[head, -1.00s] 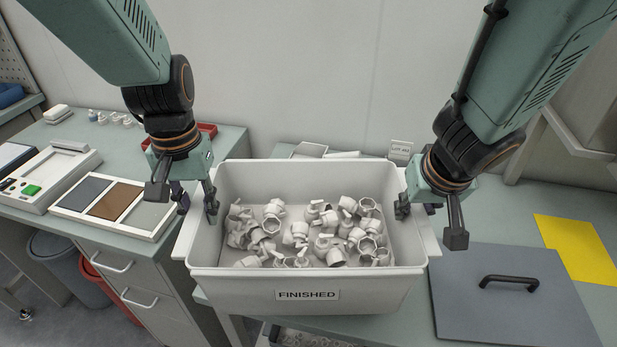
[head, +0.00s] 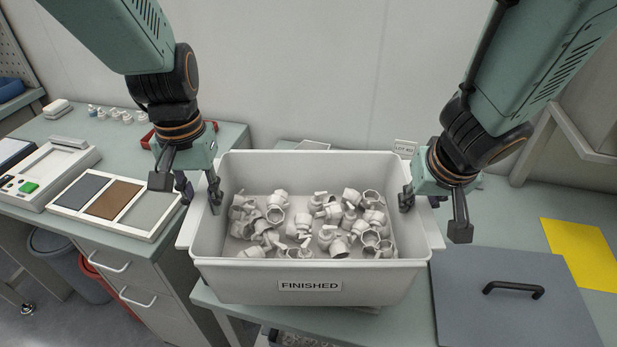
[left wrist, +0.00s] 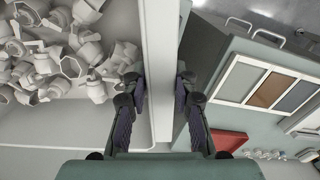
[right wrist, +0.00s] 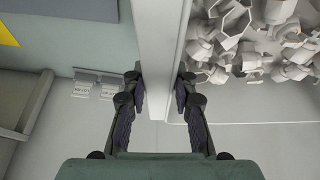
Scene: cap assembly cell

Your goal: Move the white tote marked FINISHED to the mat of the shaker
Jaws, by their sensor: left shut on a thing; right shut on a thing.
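The white tote (head: 232,287) with the FINISHED label (head: 309,286) is in the middle of the head view, full of loose white caps (head: 340,225). My left gripper (head: 199,196) is shut on the tote's left rim; the left wrist view shows the rim (left wrist: 160,70) between its fingers. My right gripper (head: 422,197) is shut on the right rim, which also shows between the fingers in the right wrist view (right wrist: 162,70). The tote looks about level, over the table; I cannot tell how far above it. No shaker is recognisable, and the yellow mat (head: 580,252) lies at the right.
A grey lid or plate with a black handle (head: 500,320) lies right of the tote. A left bench holds a tray of three coloured panels (head: 113,198) and a device with a green button (head: 28,187). A label card (head: 404,147) stands behind the tote.

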